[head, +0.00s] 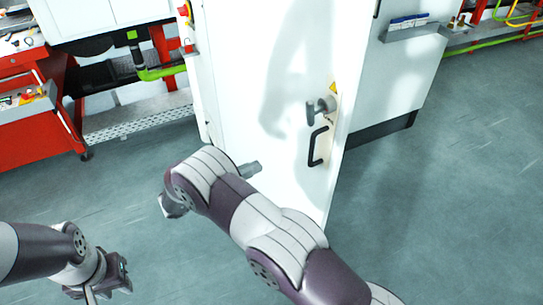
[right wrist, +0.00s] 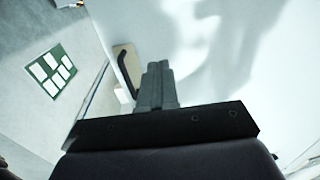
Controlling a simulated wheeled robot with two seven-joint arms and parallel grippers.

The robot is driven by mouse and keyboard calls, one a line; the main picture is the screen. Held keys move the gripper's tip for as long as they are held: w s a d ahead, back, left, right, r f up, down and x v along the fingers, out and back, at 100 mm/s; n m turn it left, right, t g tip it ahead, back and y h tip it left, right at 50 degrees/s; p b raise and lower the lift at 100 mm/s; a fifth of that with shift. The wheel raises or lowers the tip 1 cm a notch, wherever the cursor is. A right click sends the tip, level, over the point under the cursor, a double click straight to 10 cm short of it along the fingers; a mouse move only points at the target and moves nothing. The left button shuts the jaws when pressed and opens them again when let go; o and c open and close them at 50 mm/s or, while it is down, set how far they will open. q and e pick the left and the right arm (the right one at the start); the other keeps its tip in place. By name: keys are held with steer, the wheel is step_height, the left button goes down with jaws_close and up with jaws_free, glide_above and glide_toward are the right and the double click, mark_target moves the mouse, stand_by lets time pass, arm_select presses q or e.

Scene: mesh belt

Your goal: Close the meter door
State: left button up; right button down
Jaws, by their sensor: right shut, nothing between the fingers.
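The meter door (head: 270,80) is a tall white panel in the middle of the head view. A black handle (head: 317,147) and a grey knob (head: 320,109) sit near its right edge. The door appears to stand out from the white cabinet behind; its exact angle is unclear. My right gripper (head: 252,169) is shut and empty, low in front of the door face, left of the handle. Contact with the door cannot be told. In the right wrist view its closed fingers (right wrist: 157,83) point along the white surface, with a dark handle (right wrist: 124,82) beyond. My left gripper (head: 108,280) hangs at the lower left, away from the door; its jaws are unclear.
A white cabinet (head: 405,75) with a small grey tray (head: 410,31) stands right of the door. A red tool cart (head: 40,133) is at the left. Green pipes run along the back. The grey floor (head: 450,200) at right is clear.

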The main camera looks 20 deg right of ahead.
mark_target(303, 145)
steer(key=d+p, duration=0.1)
steer(key=d, duration=0.3)
steer(key=w+d+p, duration=0.1)
steer(key=d+p, duration=0.1)
steer(key=d, duration=0.2)
steer(key=w+d+p, duration=0.1)
steer(key=d+p, duration=0.1)
steer(key=d, duration=0.2)
steer(key=shift+w+r, duration=0.15)
steer(key=shift+r, duration=0.05)
steer(key=shift+d, duration=0.45)
steer(key=shift+d+f, duration=0.1)
steer(key=shift+d, duration=0.05)
steer(key=shift+w, duration=0.1)
